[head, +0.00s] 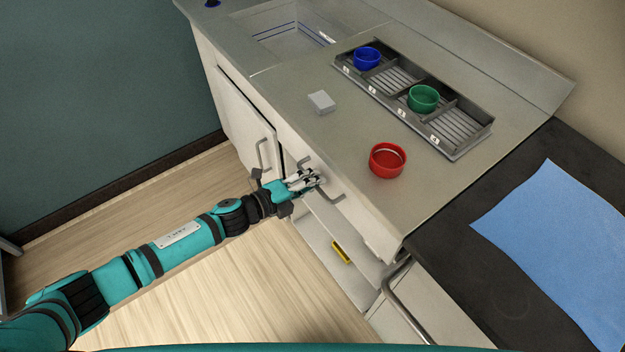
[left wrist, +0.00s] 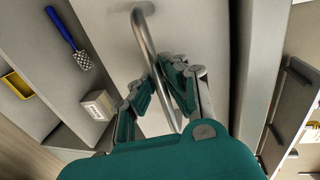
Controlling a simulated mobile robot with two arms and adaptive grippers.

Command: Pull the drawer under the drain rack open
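The drain rack (head: 452,148) is a long grey slatted tray with numbered compartments, lying on the steel counter. A blue cup (head: 367,58) and a green cup (head: 423,98) stand in separate compartments. Below the counter edge is a pale drawer front (head: 365,222) with a bent metal handle (head: 331,196); it looks flush with the cabinet. My left gripper (head: 313,179) is at this handle. In the left wrist view the handle bar (left wrist: 143,36) runs between the fingers of my left gripper (left wrist: 160,80), which are closed in on it from both sides. My right gripper is not in view.
A red cup (head: 387,160) and a small white block (head: 321,102) sit on the counter. An open shelf below holds a yellow object (head: 341,251); a blue-handled brush (left wrist: 70,37) and a box (left wrist: 98,104) show there too. Floor in front is clear.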

